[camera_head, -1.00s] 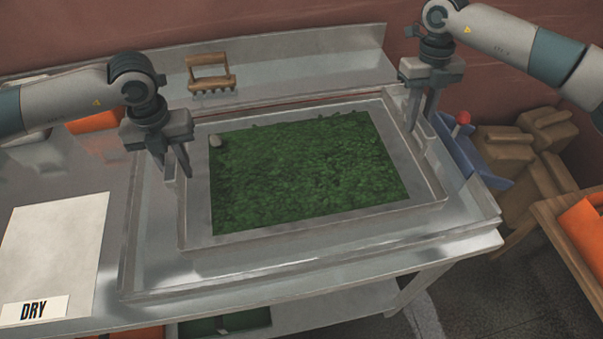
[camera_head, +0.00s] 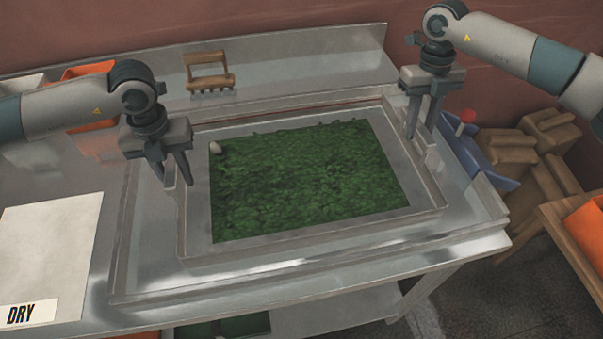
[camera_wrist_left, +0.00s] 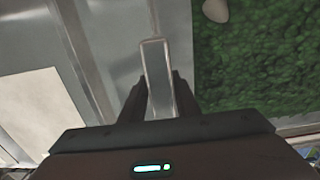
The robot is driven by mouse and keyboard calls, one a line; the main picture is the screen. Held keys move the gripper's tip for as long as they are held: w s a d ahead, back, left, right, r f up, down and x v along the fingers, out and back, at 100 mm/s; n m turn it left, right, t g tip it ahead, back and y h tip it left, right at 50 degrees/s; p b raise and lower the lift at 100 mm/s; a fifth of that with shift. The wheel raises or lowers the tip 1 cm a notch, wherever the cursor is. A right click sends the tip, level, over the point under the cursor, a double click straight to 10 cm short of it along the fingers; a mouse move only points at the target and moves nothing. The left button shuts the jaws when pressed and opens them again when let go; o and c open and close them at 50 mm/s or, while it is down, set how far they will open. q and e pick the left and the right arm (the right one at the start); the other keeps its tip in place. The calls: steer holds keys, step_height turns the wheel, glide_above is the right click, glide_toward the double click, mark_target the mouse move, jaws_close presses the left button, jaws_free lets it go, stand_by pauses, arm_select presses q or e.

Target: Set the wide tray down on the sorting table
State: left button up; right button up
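The wide tray (camera_head: 318,236) is a grey metal tray with a bed of green leafy matter and one pale lump (camera_head: 215,147) near its far left corner. It is level above the sorting table's (camera_head: 470,245) rimmed metal surface; I cannot tell whether it touches. My left gripper (camera_head: 178,182) is at the tray's left side. In the left wrist view its fingers flank the tray's upright handle (camera_wrist_left: 158,75). My right gripper (camera_head: 420,132) is at the right side, its fingers around the handle there, partly hidden by them.
A white sheet marked DRY (camera_head: 45,260) lies at the left. A small wooden rake (camera_head: 208,72) rests at the back. Orange bins (camera_head: 88,70) stand at the back left.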

arm_select(q)
steer(key=shift+o, duration=0.7)
arm_select(e)
steer(key=shift+o, duration=0.8)
steer(key=shift+r, duration=0.1)
arm_select(q)
steer(key=shift+s+r, duration=0.15)
arm_select(e)
steer(key=shift+s, duration=0.2)
arm_select(q)
steer(key=shift+d, duration=0.1)
arm_select(e)
steer(key=shift+w+a, duration=0.1)
steer(key=shift+a, duration=0.05)
arm_select(q)
steer(key=shift+r, duration=0.25)
step_height(320, 180, up, 12)
steer(key=shift+f, duration=0.25)
arm_select(e)
steer(key=shift+r, duration=0.1)
step_height(320, 180, up, 12)
steer(key=w, duration=0.1)
steer(key=shift+w+a, duration=0.2)
steer(key=shift+w, duration=0.15)
arm_select(q)
steer(key=shift+s+f, duration=0.1)
arm_select(e)
steer(key=shift+s+f, duration=0.1)
steer(key=shift+f, duration=0.15)
